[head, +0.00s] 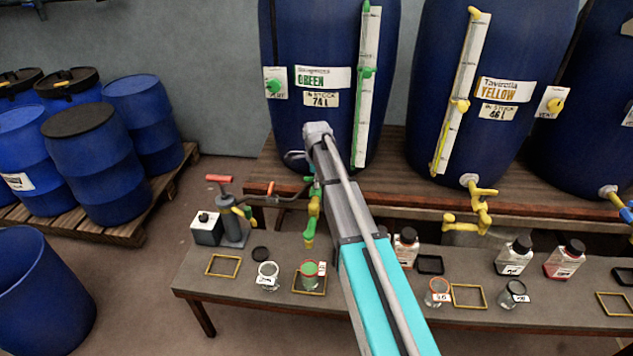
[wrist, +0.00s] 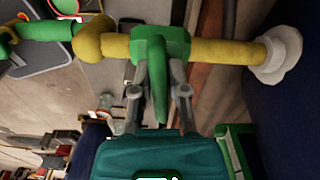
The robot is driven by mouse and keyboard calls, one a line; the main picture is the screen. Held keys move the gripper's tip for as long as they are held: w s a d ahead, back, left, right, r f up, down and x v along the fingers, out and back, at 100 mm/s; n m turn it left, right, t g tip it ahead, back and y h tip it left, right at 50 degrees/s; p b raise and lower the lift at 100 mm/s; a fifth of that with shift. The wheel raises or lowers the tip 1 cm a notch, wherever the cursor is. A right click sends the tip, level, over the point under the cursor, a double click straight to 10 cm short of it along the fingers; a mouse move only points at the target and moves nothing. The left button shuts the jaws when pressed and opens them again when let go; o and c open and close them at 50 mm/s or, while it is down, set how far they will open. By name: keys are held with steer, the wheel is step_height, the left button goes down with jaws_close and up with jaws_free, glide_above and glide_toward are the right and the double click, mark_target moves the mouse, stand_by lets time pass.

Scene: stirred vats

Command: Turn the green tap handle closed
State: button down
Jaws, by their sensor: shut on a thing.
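The green tap handle (wrist: 157,78) shows in the wrist view, standing across the yellow pipe (wrist: 222,51) from the green valve body (wrist: 172,42). My gripper (wrist: 159,90) has a finger on each side of the handle and is shut on it. In the head view, the blue green-labelled vat (head: 283,35) stands behind my arm. The tap's yellow pipe (head: 314,207) and green spout (head: 309,240) hang below it, left of my arm. My arm hides much of the tap and the gripper there.
A glass with green contents (head: 309,273) stands on the low bench below the spout. A red-handled pump (head: 231,220) is to the left. The yellow-labelled vat (head: 463,80) and its yellow tap (head: 481,205) are to the right.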

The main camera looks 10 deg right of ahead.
steer(key=shift+m, duration=0.6)
steer(key=c, duration=0.6)
jaws_free()
steer(key=shift+c, duration=0.2)
steer(key=shift+n, duration=0.4)
